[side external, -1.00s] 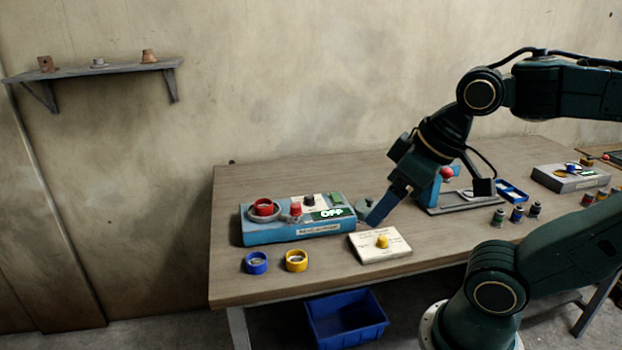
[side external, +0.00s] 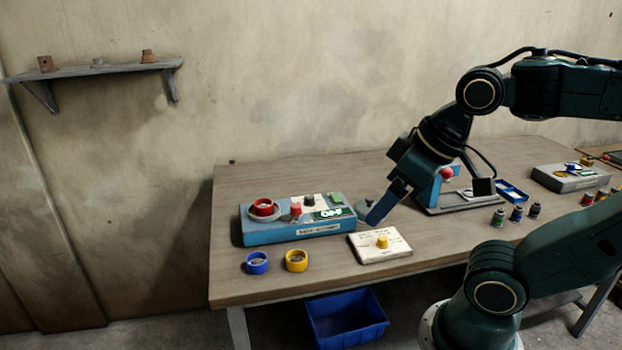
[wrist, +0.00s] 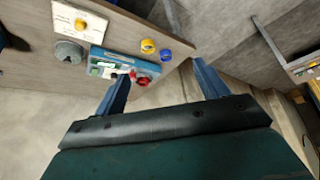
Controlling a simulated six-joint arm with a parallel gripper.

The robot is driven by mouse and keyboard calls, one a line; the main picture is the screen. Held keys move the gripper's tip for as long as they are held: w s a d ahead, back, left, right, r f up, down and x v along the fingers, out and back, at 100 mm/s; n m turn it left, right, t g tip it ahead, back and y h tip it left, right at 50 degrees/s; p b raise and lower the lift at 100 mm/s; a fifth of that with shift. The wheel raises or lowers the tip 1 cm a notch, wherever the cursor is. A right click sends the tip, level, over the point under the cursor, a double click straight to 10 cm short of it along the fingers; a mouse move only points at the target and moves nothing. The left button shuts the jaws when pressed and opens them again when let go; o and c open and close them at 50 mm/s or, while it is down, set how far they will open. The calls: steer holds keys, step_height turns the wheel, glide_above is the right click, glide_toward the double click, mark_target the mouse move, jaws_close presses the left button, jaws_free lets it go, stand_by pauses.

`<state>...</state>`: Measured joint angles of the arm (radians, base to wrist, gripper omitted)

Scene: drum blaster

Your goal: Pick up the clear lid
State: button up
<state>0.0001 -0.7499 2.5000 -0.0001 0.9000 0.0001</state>
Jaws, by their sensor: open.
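A round grey lid-like piece with a small knob (side external: 364,206) sits on the table just right of the blue control box, partly hidden behind my gripper. It also shows in the wrist view (wrist: 68,51), at the upper left beside the blue box. It looks grey and I cannot tell whether it is clear. My gripper (side external: 375,219) points down and to the left, in front of this piece in the side view. In the wrist view my gripper (wrist: 162,72) has its two blue fingers wide apart with nothing between them.
The blue control box (side external: 270,234) carries a red ring and buttons. A cream panel with a yellow knob (side external: 367,252) lies in front. Blue (side external: 257,268) and yellow (side external: 297,266) rings stand near the front edge. A blue bin (side external: 345,325) is below the table.

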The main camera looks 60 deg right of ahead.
stand_by(0.4)
steer(key=o, duration=0.6)
steer(key=shift+w, duration=0.1)
